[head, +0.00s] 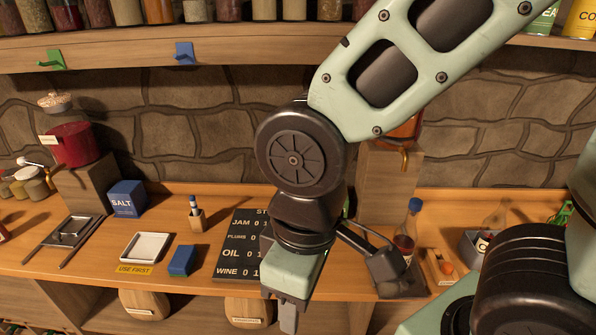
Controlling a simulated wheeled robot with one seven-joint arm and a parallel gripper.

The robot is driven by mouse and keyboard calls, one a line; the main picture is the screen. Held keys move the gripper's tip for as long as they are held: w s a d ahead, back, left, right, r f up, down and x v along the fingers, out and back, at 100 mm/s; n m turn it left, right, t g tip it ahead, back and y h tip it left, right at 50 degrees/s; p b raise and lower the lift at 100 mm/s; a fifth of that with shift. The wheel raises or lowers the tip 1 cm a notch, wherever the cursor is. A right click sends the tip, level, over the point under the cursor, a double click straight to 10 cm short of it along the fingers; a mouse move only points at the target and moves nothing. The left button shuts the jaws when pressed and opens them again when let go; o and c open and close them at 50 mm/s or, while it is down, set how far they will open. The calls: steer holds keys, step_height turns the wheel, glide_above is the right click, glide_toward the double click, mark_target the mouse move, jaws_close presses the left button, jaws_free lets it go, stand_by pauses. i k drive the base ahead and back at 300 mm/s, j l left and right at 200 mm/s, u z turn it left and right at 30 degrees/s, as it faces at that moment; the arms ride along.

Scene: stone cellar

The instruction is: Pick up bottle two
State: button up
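A bottle with a blue cap and dark red contents (406,232) stands on the wooden counter, right of my wrist. A dark part of my wrist hides its lower portion. A clear bottle (497,216) stands farther right, by a grey box. No number shows on either, so I cannot tell which is bottle two. My gripper (289,316) points down over the counter's front edge, left of and apart from the red bottle. Its fingers are seen edge-on, and the gap between them does not show. I see nothing held.
A white tray (146,247), blue block (182,261) and salt box (126,198) sit left. A small wooden tray (438,267) lies right of the red bottle. A shelf of jars (150,52) overhangs the back.

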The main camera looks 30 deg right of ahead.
mark_target(405, 236)
steer(key=k+l+z, duration=0.2)
steer(key=z, duration=0.15)
steer(key=k+l+z, duration=0.15)
steer(key=l+z, duration=0.15)
steer(key=k+l+z, duration=0.15)
steer(key=l+z, duration=0.2)
